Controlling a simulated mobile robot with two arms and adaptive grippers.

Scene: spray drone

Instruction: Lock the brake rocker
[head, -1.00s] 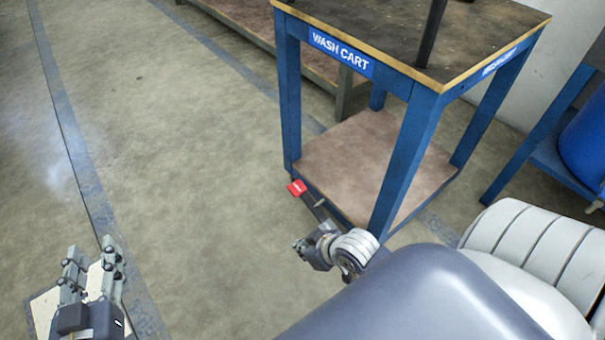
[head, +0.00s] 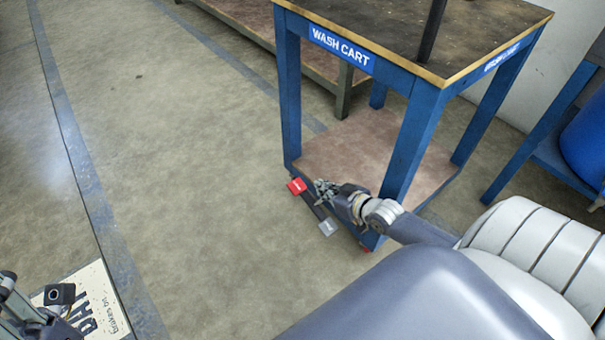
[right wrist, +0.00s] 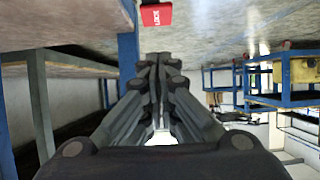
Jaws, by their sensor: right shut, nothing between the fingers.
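The brake rocker (head: 311,205) is a dark bar low at the near side of the blue wash cart (head: 421,143). It has a red pad (head: 297,186) at its far end and a grey pad (head: 327,228) at its near end. The right wrist view shows the red pad (right wrist: 157,14) marked LOCK, beyond my fingertips. My right gripper (head: 321,187) is shut and empty, just right of the red pad, by the cart's lower shelf; I cannot tell whether it touches the rocker. My left gripper (head: 30,308) is partly cut off at the lower left. Which way the rocker tilts is unclear.
A cream sign (head: 92,300) with "Brakes on" lettering shows beside my left gripper. A low bench (head: 240,30) stands behind the cart. A blue drum (head: 585,145) on a blue stand is at the right. The floor left of the cart is clear.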

